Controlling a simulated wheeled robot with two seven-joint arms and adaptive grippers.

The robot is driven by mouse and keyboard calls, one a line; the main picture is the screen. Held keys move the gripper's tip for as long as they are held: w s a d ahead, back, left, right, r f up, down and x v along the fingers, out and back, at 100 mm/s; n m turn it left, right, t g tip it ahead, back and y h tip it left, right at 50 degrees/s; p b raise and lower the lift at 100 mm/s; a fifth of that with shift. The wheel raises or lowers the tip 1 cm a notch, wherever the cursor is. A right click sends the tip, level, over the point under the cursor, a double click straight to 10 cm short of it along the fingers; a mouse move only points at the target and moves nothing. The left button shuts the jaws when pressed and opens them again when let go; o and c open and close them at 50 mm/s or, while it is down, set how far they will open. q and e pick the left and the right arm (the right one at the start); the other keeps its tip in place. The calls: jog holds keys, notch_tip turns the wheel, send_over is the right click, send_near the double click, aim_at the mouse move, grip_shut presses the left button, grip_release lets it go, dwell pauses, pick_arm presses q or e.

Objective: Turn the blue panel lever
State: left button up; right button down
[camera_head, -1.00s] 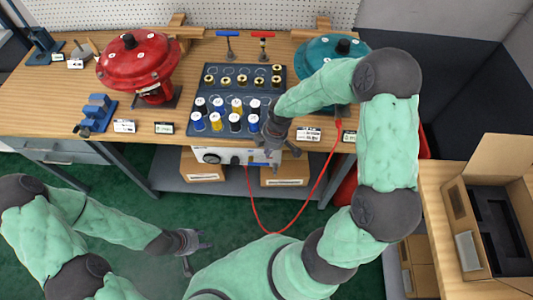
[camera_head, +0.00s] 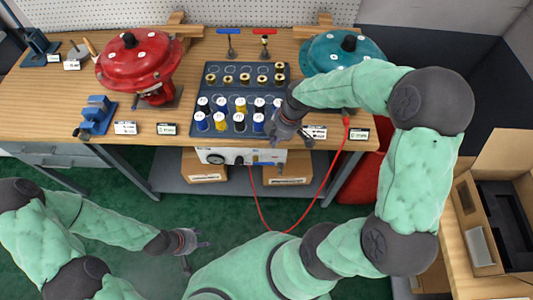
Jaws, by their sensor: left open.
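The white control box (camera_head: 215,157) is under the front edge of the bench, with dark knobs on its front panel. A small blue part, apparently the blue panel lever (camera_head: 266,163), shows at the right of that panel; its exact angle is too small to tell. My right gripper (camera_head: 291,141) hangs over the bench's front edge, just above and right of the blue part, and seems apart from it. Its fingers are small and partly overlap, so its opening is unclear. My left gripper (camera_head: 196,243) is open and empty, low over the green floor, away from the bench.
A tray of bottles and brass fittings (camera_head: 240,92) stands behind my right gripper. A red actuator (camera_head: 132,62) is at left and a teal actuator (camera_head: 335,52) at right. A red cable (camera_head: 325,185) loops below the bench.

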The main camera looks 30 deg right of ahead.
jog(key=shift+s+d+b+x, duration=0.2)
jog(key=shift+b+x, duration=0.65)
jog(key=shift+x, duration=1.4)
jog(key=shift+s+d+b+x, duration=0.15)
jog(key=shift+b+x, duration=0.75)
jog(key=shift+x, duration=1.35)
jog(key=shift+s+d+b+x, duration=0.15)
jog(key=shift+b+x, duration=0.7)
jog(key=shift+x, duration=1.4)
jog(key=shift+w+f, duration=0.1)
jog(key=shift+f, duration=0.1)
